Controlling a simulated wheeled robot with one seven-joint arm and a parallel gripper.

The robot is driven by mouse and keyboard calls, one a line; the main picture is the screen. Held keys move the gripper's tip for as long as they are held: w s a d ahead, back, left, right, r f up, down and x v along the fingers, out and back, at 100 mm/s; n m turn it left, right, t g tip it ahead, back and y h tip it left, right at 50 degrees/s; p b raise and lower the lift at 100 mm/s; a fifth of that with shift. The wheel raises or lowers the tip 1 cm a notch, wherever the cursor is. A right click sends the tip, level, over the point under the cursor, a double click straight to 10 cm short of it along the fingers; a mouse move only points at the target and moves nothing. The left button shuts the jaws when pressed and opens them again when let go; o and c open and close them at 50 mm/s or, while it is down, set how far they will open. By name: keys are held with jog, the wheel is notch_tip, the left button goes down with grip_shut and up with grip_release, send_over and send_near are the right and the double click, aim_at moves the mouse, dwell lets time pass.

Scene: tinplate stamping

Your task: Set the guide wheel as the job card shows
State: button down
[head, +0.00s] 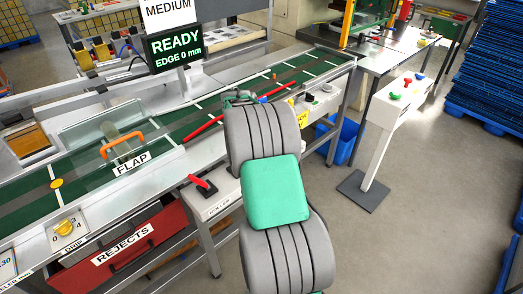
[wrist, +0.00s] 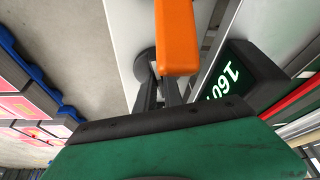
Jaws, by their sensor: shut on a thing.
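In the wrist view my gripper (wrist: 163,84) has its dark fingers close together at the lower end of an orange handle (wrist: 177,35), shut on it. A dark round part (wrist: 145,62) shows beside the fingers, over a pale surface; I cannot tell how much of the guide wheel it is.
The green conveyor (head: 110,160) runs across the view with a red bar (head: 204,131) over it and an orange-handled FLAP (head: 122,143). A red REJECTS bin (head: 122,247) sits below. A white pedestal (head: 383,130) with coloured buttons stands right.

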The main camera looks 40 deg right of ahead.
jog(key=shift+w+m+g+b, duration=0.1)
jog(key=shift+m+g+b, duration=0.4)
jog(key=shift+m, duration=1)
jog(key=c, duration=1.5)
grip_release()
jog(key=shift+o, duration=0.2)
jog(key=v, duration=0.7)
jog(key=shift+a+r, duration=0.25)
jog(key=shift+r, duration=0.1)
